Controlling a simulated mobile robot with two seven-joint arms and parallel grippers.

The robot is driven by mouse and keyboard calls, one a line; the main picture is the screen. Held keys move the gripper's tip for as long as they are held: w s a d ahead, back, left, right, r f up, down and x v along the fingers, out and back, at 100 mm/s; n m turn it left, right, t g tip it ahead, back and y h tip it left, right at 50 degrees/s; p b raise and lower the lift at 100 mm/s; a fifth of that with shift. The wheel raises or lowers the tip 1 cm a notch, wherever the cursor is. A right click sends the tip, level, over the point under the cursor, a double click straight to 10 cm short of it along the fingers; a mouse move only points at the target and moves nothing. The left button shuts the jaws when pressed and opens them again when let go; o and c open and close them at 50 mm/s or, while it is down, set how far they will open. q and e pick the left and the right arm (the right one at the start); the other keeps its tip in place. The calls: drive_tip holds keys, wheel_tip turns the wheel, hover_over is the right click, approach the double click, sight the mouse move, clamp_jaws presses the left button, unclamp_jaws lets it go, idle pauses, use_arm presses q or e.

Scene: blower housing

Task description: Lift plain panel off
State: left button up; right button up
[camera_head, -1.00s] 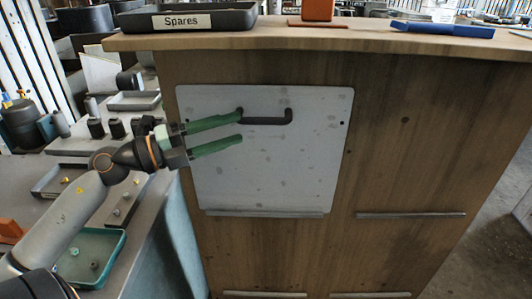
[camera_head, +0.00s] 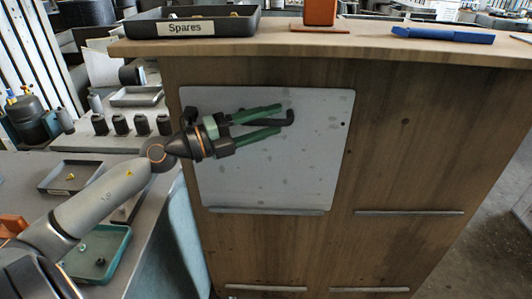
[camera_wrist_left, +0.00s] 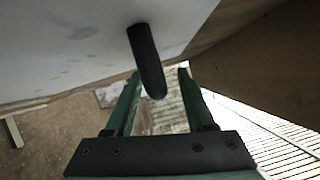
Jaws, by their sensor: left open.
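The plain panel (camera_head: 265,175) is a pale grey spotted sheet, upright against the front of the wooden cabinet, its bottom edge at a thin metal ledge (camera_head: 267,211). Its black bar handle (camera_head: 290,118) is near the top, mostly hidden behind my gripper in the head view. My left gripper (camera_head: 280,118) is open, its green fingers reaching right across the panel at the handle. In the left wrist view the handle (camera_wrist_left: 147,60) shows between the spread fingers; I cannot tell whether they touch it. My right gripper is not in view.
The wooden cabinet (camera_head: 405,160) has more ledges, one at the right (camera_head: 410,212). On its top are the Spares tray (camera_head: 190,28), an orange block (camera_head: 320,12) and a blue tool (camera_head: 443,35). A grey bench with trays, including a green one (camera_head: 125,245), stands left.

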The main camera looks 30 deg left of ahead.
use_arm(q)
drive_tip(key=shift+c, duration=0.3)
clamp_jaws()
idle(0.4)
drive_tip(key=shift+r, duration=0.1)
